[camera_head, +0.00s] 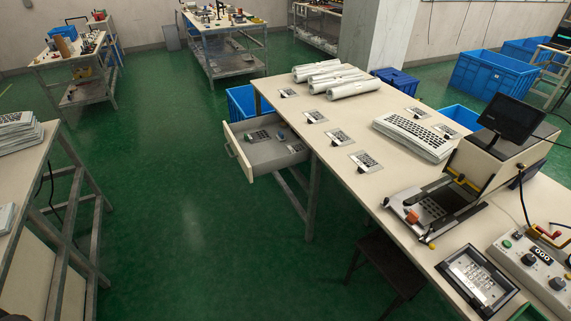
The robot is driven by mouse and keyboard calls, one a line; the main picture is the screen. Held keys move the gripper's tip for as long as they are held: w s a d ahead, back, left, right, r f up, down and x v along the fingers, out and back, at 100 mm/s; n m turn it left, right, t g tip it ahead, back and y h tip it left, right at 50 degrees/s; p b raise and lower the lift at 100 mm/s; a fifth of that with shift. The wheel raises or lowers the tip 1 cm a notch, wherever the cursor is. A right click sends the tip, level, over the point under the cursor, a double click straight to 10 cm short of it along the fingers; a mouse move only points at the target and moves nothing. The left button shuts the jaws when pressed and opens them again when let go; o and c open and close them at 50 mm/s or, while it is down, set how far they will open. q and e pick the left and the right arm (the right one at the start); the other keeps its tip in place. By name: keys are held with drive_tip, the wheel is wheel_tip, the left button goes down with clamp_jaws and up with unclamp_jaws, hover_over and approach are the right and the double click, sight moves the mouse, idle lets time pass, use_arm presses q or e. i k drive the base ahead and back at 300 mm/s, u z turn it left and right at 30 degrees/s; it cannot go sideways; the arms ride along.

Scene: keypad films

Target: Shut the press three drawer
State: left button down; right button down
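A drawer (262,171) stands pulled out from the left side of the long cream worktable (360,115). It has pale walls and a handle (238,158) on its front panel, which faces left. Inside lie a dark keypad piece and several small items. A press (457,187) with a dark screen stands on the same table at the right; whether this drawer is the one named press three cannot be told. Neither of my grippers shows in the head view.
Rolled white films (337,81), a stack of keypads (412,137) and several small keypads lie on the table. A dark stool (385,262) stands beside it. A blue bin (240,102) is behind the drawer. Green floor (175,190) is clear left of the drawer, up to another bench (30,170).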

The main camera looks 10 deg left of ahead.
sight(261, 158)
drive_tip(key=z, duration=0.3)
drive_tip(key=i, duration=1.15)
drive_tip(key=u, duration=0.4)
